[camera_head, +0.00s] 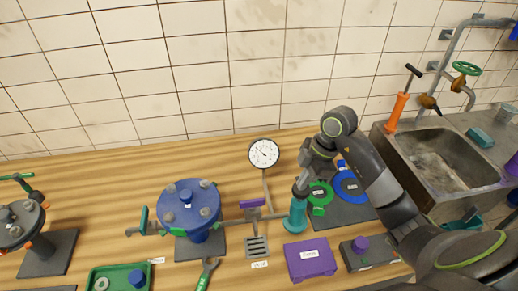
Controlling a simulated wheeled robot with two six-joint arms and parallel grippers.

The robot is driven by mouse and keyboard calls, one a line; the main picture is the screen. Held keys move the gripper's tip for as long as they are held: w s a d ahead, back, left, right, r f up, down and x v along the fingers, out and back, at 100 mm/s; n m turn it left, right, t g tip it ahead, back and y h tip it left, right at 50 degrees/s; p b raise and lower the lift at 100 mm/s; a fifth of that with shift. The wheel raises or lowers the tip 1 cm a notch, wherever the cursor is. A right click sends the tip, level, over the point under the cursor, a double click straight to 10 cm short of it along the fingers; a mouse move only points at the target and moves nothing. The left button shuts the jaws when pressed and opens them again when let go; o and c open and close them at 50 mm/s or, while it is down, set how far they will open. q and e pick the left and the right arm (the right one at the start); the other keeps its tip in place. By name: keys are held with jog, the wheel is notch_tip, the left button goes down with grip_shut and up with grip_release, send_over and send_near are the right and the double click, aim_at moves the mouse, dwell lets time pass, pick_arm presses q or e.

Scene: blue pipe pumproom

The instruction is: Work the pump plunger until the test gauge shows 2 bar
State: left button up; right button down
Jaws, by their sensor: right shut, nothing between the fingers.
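The test gauge (264,153) has a round white dial and stands on a thin stem behind the pipework; its needle is too small to read. A teal upright cylinder (297,217), seemingly the pump, stands at the right end of the pipe from the blue flanged body (190,207). My right gripper (299,190) points down at the top of this cylinder, shut with nothing between its fingers. It hides the cylinder's top and any plunger there; I cannot tell whether they touch. My left gripper is not in view.
A purple lever (252,203) sits on the pipe above a grate (257,247). A purple box (310,260) and a dark block with a purple knob (360,246) stand in front. Green and blue rings (350,186) lie right. A wrench (207,272) and green tray (108,271) lie front left.

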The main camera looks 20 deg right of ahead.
jog(key=shift+f+b, duration=0.45)
jog(key=shift+f, duration=0.25)
dwell(0.3)
jog(key=shift+r, duration=0.1)
dwell(0.7)
notch_tip(320, 180, up, 8)
jog(key=p, duration=0.7)
dwell(0.4)
